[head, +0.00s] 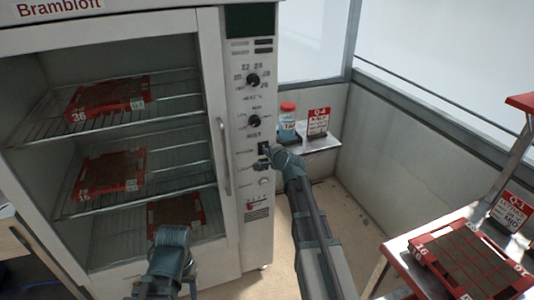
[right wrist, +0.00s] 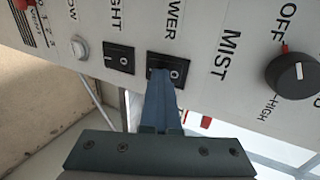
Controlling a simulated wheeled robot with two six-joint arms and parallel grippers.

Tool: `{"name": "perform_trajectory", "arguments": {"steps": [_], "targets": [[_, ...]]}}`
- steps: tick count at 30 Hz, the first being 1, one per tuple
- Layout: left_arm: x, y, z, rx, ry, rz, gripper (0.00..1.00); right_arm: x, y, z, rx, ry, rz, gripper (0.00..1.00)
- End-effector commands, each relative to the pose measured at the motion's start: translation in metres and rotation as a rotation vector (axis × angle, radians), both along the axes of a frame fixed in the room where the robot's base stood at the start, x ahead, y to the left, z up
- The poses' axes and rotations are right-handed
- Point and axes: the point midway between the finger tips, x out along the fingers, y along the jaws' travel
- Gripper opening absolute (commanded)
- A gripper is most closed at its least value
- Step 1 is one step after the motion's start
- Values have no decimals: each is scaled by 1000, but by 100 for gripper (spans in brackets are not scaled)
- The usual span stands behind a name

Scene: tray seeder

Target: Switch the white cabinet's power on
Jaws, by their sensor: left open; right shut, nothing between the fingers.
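The white cabinet (head: 212,80) stands at the left with its glass door shut and a control panel down its right side. The black power switch (head: 264,147) is on that panel. It shows large in the right wrist view (right wrist: 178,64), with an O mark visible on its right part. My right gripper (head: 264,162) is shut and empty, its fingertips (right wrist: 160,76) at the switch and covering part of it. I cannot tell whether they touch or which way the rocker is tilted. My left gripper (head: 163,286) is open, low in front of the cabinet, partly cut off.
The light switch (right wrist: 119,57) sits beside the power switch, and the mist knob (right wrist: 292,72) is further right. Red trays (head: 108,97) lie on the racks inside. A red-capped jar (head: 287,122) stands on a small shelf behind. A red tray (head: 420,245) lies on the right-hand stand.

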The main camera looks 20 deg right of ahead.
Motion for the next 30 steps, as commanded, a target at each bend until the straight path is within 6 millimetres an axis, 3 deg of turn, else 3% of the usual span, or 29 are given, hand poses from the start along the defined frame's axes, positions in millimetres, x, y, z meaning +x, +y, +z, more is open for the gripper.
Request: {"name": "perform_trajectory", "arguments": {"steps": [11,18,24,30], "targets": [[0,0,1,0,0,0,50,-2,2,2,2,-4,0,0],[0,0,7,0,0,0,50,-42,8,8,2,-3,2,0],[0,0,30,0,0,1,50,-83,7,30,2,-2,1,0],[0,0,41,0,0,1,50,-112,6,41,2,-1,2,0]]}}
